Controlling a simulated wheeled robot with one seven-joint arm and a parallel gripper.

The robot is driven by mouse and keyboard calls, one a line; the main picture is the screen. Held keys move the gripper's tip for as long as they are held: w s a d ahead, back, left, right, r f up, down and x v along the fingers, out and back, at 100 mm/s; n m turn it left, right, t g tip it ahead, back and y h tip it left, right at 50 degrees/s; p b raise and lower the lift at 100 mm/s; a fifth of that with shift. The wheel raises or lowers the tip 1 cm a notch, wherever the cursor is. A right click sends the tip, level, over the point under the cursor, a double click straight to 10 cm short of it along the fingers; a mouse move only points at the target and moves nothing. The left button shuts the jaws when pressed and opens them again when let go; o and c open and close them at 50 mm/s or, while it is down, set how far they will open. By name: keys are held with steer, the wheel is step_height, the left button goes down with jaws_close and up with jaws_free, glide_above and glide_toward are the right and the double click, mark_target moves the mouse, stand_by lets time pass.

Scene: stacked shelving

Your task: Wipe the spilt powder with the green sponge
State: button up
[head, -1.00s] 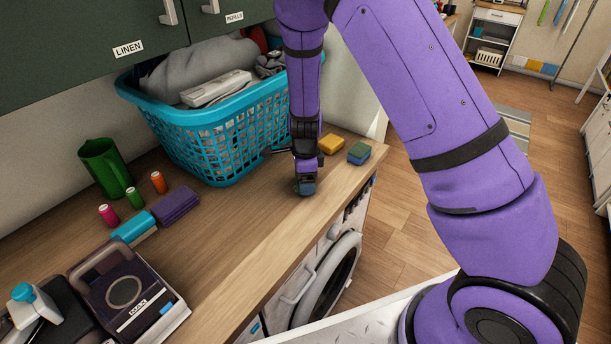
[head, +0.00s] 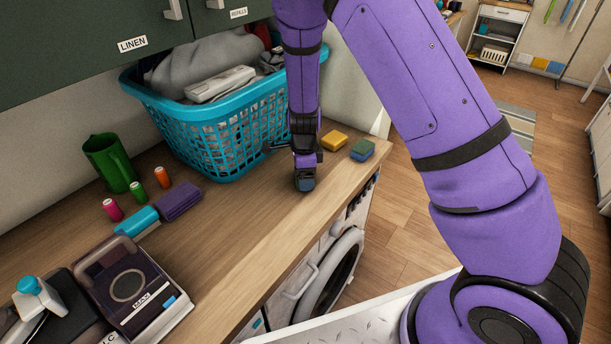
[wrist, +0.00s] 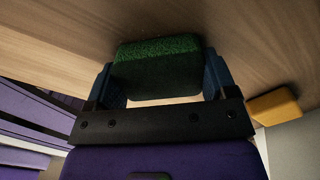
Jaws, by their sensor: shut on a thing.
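My gripper (wrist: 162,78) is shut on a green sponge (wrist: 158,66), which sits between its two blue finger pads in the wrist view. The sponge's rough green face shows, with a darker body below it. In the head view my gripper (head: 305,180) points down low over the wooden counter (head: 235,235), near its front edge and right of the laundry basket. The held sponge is mostly hidden there. I cannot tell whether the sponge touches the counter. I cannot make out any spilt powder in either view.
A yellow sponge (head: 334,140) and a blue-and-green sponge (head: 362,150) lie right of my gripper. The blue laundry basket (head: 215,130) stands close on the left. A green jug (head: 110,162), small spools and a dark boxy device (head: 128,285) are farther left. The front middle counter is clear.

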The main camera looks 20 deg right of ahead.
steer(key=shift+w, duration=0.65)
steer(key=shift+s+f, duration=0.15)
steer(key=shift+s, duration=1)
steer(key=shift+s+d, duration=0.1)
steer(key=shift+s, duration=0.75)
steer(key=shift+r, duration=1.65)
steer(key=shift+w, duration=0.1)
